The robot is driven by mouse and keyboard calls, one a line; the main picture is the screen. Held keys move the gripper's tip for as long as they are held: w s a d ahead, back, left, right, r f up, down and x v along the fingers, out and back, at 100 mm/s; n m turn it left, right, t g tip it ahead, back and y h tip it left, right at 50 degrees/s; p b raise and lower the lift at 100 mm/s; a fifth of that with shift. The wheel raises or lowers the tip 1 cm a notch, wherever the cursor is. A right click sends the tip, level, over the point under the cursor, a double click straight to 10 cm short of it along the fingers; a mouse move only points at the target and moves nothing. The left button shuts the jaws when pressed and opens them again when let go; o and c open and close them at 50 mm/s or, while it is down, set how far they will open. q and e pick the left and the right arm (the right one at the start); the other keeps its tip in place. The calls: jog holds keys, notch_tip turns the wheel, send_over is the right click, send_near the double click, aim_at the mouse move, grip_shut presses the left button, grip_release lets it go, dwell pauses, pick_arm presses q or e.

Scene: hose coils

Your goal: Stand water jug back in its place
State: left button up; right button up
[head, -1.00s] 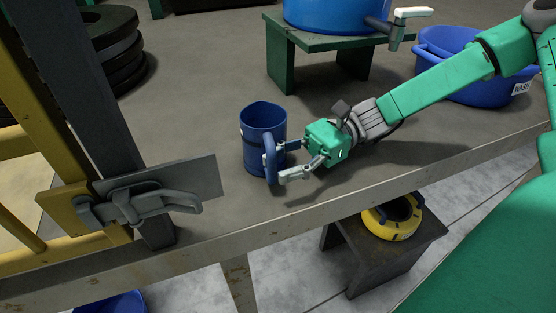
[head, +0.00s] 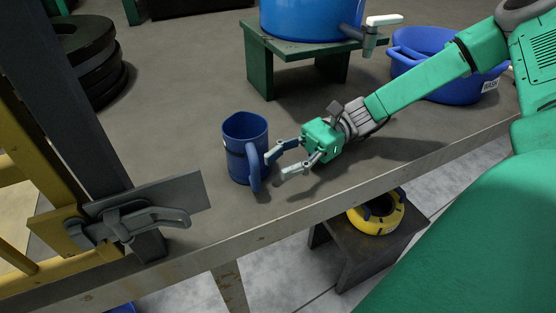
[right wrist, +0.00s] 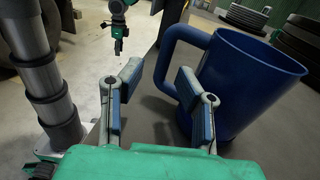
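The water jug (head: 243,135) is a dark blue cylinder with a loop handle (head: 254,172), standing upright on the grey bench top (head: 190,125). My right gripper (head: 276,166) is open and empty, just right of the handle, its fingertips pointing at it. In the right wrist view, the jug (right wrist: 245,85) stands ahead, partly behind the right finger. Its handle shows beyond the gap between the two fingers (right wrist: 160,105). A green arm with a small dark gripper, likely my left (right wrist: 118,45), hangs at the top there; its fingers are too small to read.
A blue tank (head: 310,18) with a tap stands on a green stand (head: 300,48) behind. A blue tub (head: 430,75) is at the right. Black discs (head: 90,55) are stacked at the left. A latch on a plate (head: 130,220) is near the front left. The bench's front edge is close to the jug.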

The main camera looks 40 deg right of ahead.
jog(key=shift+d+p, duration=0.3)
jog(key=shift+d, duration=0.6)
jog(key=shift+d, duration=0.25)
jog(key=d, duration=1.1)
jog(key=shift+d+r, duration=0.1)
jog(key=shift+d, duration=0.25)
jog(key=shift+s+a, duration=0.1)
jog(key=shift+a, duration=0.05)
